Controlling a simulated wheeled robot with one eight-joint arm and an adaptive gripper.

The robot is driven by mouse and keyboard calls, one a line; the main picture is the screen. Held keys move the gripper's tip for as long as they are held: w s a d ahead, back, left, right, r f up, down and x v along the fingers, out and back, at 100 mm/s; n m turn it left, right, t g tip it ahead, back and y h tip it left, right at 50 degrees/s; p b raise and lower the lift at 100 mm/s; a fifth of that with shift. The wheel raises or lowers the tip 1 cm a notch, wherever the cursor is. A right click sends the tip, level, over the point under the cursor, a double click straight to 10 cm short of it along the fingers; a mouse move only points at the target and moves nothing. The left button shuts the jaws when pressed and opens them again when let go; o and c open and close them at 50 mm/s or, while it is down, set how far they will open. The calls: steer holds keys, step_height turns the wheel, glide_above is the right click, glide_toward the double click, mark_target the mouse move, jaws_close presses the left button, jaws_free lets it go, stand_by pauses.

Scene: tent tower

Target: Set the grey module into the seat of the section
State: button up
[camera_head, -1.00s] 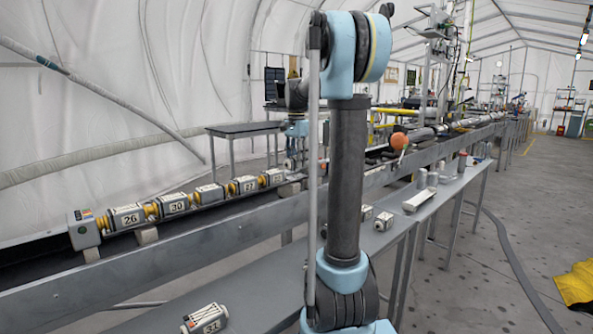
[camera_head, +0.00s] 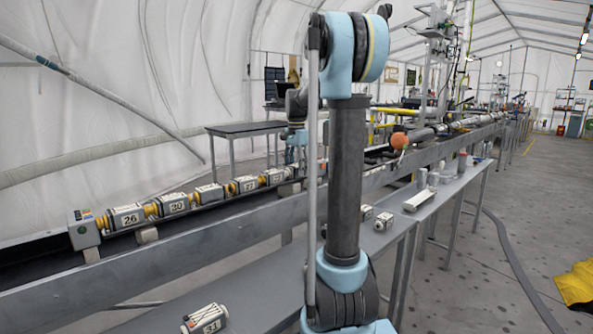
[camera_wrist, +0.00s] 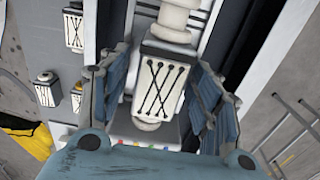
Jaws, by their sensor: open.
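In the wrist view, a module (camera_wrist: 158,88) with a pale face and crossed black cords lies between the fingers of my gripper (camera_wrist: 162,105). The fingers are open, one on each side of it; whether either touches it I cannot tell. Cream round couplings show at both ends of the module, in line with it. How deep it sits in the seat is hidden. In the head view, the section is a row of numbered modules with yellow couplings (camera_head: 172,203) along the rail. My arm hides the gripper's fingertips there.
Two small modules and a pale tray (camera_head: 419,200) stand on the bench to the right. A long grey rail (camera_head: 190,262) runs along the section. The floor at right is mostly clear, with a hose.

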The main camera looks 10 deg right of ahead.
mark_target(296, 165)
steer(key=shift+r, duration=0.15)
step_height(296, 165, up, 12)
stand_by(0.5)
